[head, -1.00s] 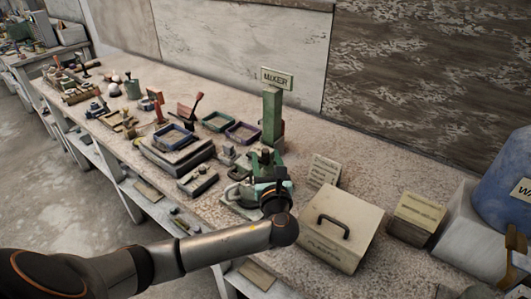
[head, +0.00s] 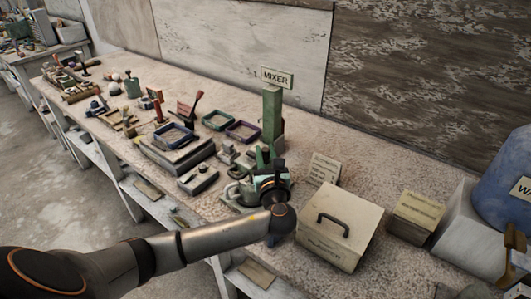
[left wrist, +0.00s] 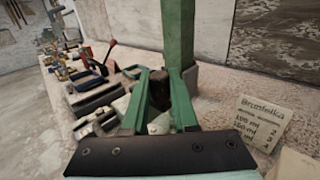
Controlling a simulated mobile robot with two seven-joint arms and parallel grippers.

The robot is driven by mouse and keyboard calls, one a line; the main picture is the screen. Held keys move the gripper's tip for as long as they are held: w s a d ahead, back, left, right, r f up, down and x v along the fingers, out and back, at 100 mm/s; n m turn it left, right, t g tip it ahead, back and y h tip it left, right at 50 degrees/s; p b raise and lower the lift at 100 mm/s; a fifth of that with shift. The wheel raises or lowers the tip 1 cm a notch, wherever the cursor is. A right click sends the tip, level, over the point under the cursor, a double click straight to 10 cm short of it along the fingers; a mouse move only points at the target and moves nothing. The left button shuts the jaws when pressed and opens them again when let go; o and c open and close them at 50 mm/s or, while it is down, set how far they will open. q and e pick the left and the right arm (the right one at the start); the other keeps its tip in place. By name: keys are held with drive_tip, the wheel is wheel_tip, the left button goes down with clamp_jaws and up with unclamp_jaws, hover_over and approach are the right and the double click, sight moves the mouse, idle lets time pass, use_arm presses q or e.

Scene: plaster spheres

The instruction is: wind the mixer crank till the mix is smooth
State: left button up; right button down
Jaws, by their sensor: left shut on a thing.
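The mixer's green column (head: 271,116) stands upright on the bench under a MIXER sign (head: 277,77). It also shows in the left wrist view (left wrist: 179,35). My left gripper (head: 266,160) is at the foot of the column, over the mixer's grey bowl (head: 233,192), which is partly covered by my wrist. In the left wrist view, the green fingers of my left gripper (left wrist: 159,84) are shut on a dark crank knob (left wrist: 159,95) between them. The crank's arm and the mix are hidden.
A cream lidded box (head: 340,228) with a dark handle stands close to the right of my wrist. A blue drum (head: 506,188) is at far right. Trays (head: 176,135) and tools crowd the bench to the left.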

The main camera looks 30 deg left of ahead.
use_arm(q)
drive_tip(key=shift+w+n+g+y, duration=0.15)
drive_tip(key=shift+n+g+y, duration=0.15)
clamp_jaws()
